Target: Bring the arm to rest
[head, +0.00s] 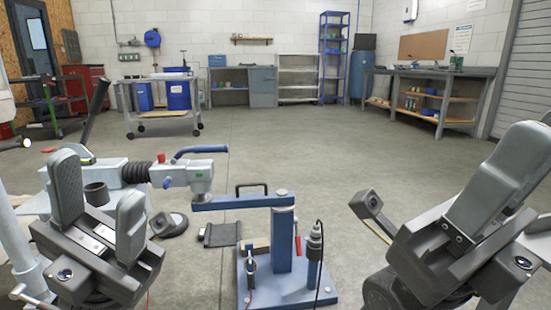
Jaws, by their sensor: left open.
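My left gripper (98,186) is in the lower left of the head view. Its two grey fingers point up and stand apart, with nothing held between them. Behind it is the grey trailer coupling (201,178) with a blue handle and a black ribbed bellows; the gripper hides part of the trailer frame. My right gripper (505,165) is at the lower right, tilted up to the right. Its pads overlap from this side, so its opening is not clear. No object shows in it.
A blue stand (285,240) with a post and a base plate is on the floor between my grippers. A dark flat block (220,233) lies beside it. A white cart (160,82) and workbenches stand farther back. The middle floor is clear.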

